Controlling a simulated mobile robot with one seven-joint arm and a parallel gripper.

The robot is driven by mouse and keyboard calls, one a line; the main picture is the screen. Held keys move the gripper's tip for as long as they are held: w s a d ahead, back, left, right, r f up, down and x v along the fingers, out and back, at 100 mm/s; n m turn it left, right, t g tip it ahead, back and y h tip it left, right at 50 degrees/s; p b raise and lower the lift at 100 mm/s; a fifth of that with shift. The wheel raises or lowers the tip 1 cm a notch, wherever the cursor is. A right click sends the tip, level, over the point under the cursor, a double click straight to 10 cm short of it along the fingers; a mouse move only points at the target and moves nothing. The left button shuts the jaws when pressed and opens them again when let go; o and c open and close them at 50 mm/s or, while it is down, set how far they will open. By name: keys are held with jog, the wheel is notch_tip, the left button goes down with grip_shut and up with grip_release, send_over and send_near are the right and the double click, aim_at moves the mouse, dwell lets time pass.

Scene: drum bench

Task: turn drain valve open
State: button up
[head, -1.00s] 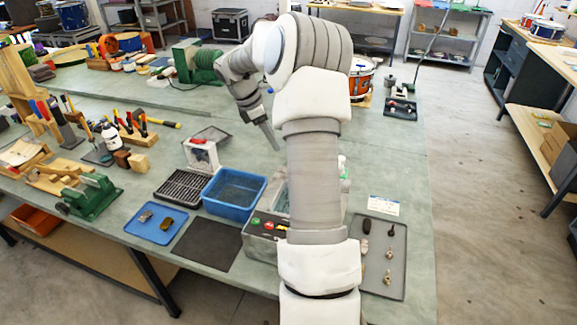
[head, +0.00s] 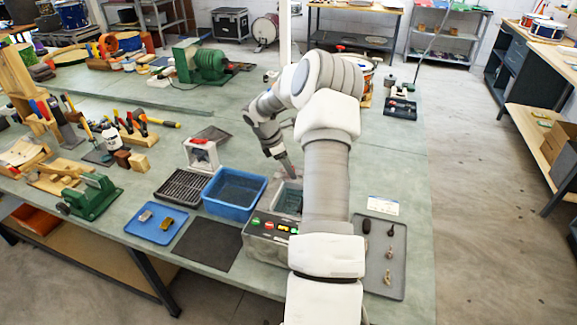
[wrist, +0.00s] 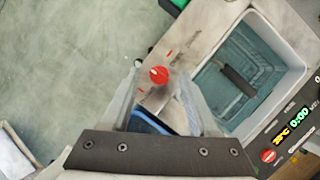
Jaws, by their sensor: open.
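The drain valve shows in the wrist view as a round red knob (wrist: 159,74) with a light mark, on the grey rim beside the cleaner's basin. Small red marks sit on the rim on either side of it. The cleaner (wrist: 222,128) has an open basin of water (wrist: 240,70) with a dark object in it. My gripper (wrist: 160,92) is open, its two fingers on either side of the knob in that picture; I cannot tell whether they touch it. In the head view my gripper (head: 287,168) points down at the cleaner's back left; the knob is hidden there.
A blue bin (head: 234,190) stands left of the cleaner. A black rack (head: 182,187) and a white stand with a red top (head: 201,155) are further left. A grey tray (head: 397,262) with small parts lies to the right.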

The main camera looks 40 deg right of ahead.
jog(key=shift+c, duration=0.3)
grip_shut()
jog(key=shift+m, duration=0.4)
jog(key=m, duration=0.1)
jog(key=m+g, duration=0.1)
jog(key=m, duration=0.1)
jog(key=shift+w+d+m+g+y, duration=0.1)
jog(key=shift+w+m+g+y, duration=0.2)
jog(key=shift+m+y, duration=0.1)
jog(key=m, duration=0.2)
jog(key=m+g+y, duration=0.1)
jog(key=m, duration=0.1)
jog(key=shift+d+m+y, duration=0.15)
jog(key=shift+m+y, duration=0.15)
jog(key=m+y, duration=0.1)
jog(key=m, duration=0.3)
jog(key=shift+d+y, duration=0.2)
jog(key=shift+y, duration=0.2)
jog(key=shift+d+m+y+p, duration=0.15)
jog(key=shift+m+y, duration=0.3)
jog(key=shift+m, duration=0.8)
jog(key=shift+m+y+p, duration=0.15)
jog(key=shift+m+y, duration=0.3)
jog(key=shift+m, duration=0.8)
